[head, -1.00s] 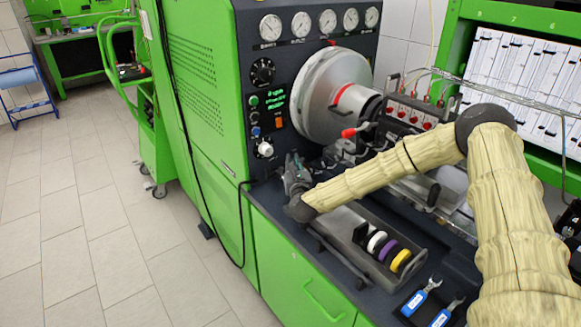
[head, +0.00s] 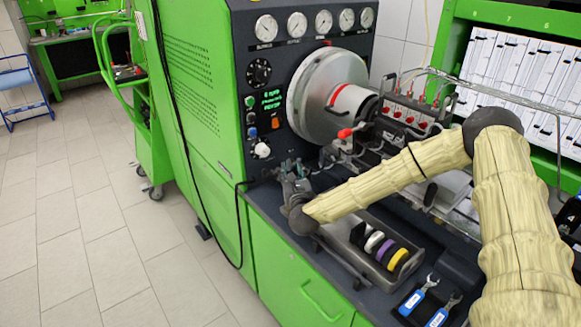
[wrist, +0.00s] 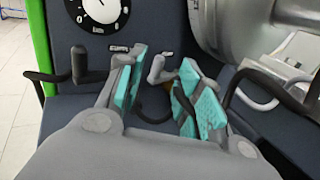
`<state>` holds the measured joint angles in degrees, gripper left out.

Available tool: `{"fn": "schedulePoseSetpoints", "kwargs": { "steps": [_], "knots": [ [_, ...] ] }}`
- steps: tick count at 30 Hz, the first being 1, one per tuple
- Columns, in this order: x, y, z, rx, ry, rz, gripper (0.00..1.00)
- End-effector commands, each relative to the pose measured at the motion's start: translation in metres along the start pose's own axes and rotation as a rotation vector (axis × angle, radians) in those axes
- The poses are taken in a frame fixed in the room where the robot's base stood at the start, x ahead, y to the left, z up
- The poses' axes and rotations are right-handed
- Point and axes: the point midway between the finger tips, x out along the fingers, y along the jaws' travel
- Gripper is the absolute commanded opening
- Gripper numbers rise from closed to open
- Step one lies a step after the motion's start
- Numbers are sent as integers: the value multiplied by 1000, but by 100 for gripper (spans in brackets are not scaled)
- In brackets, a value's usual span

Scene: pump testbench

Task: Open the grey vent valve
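In the wrist view my gripper (wrist: 158,86) is open, its two teal-padded fingers apart and pointing at the dark bench panel. A grey lever handle (wrist: 157,70), perhaps the grey vent valve, shows between the fingertips; no contact is visible. A darker lever (wrist: 79,64) stands to the left of the left finger. In the head view my gripper (head: 288,171) is low at the panel's front corner, below the white knob (head: 262,150); the levers there are hard to make out.
The large silver drum (head: 320,95) and a red-tipped lever (head: 346,133) are right of my gripper. A grey tray (head: 352,262) with coloured rings lies below my forearm. Black cables (wrist: 262,78) run close to the right finger.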

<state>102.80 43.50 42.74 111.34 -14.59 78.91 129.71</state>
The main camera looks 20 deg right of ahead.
Motion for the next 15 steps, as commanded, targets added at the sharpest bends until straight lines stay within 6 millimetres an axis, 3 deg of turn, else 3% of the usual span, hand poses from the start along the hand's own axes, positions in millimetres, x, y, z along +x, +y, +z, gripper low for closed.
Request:
{"fn": "schedulePoseSetpoints", "kwargs": {
  "steps": [6,15],
  "knots": [
    [-40,0,-1,1,3,0,36],
    [-70,-1,0,0,1,-1,36]
  ]
}}
